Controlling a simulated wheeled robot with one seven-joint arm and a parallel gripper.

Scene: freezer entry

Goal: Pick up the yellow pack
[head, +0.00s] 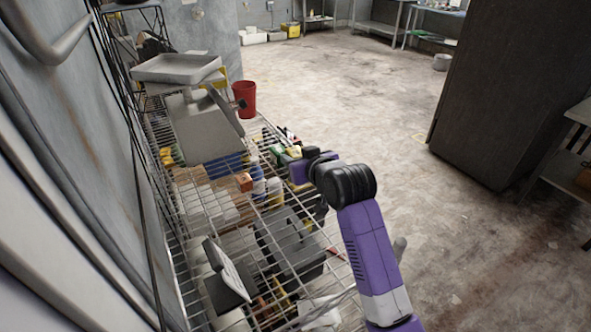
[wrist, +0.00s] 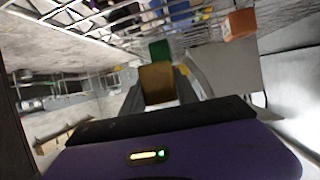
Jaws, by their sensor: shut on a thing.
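A dull yellow pack (wrist: 157,84) sits between the two fingers of my gripper (wrist: 163,86) in the wrist view, and the gripper is shut on it. A green item (wrist: 160,50) shows just beyond the pack; I cannot tell whether they touch. In the head view my purple arm reaches over the right edge of the wire rack, with my gripper (head: 297,170) beside small green and yellow items. The fingertips and the held pack cannot be made out clearly there.
A large dark cabinet (head: 495,95) stands at right. The floor (head: 365,110) between is clear.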

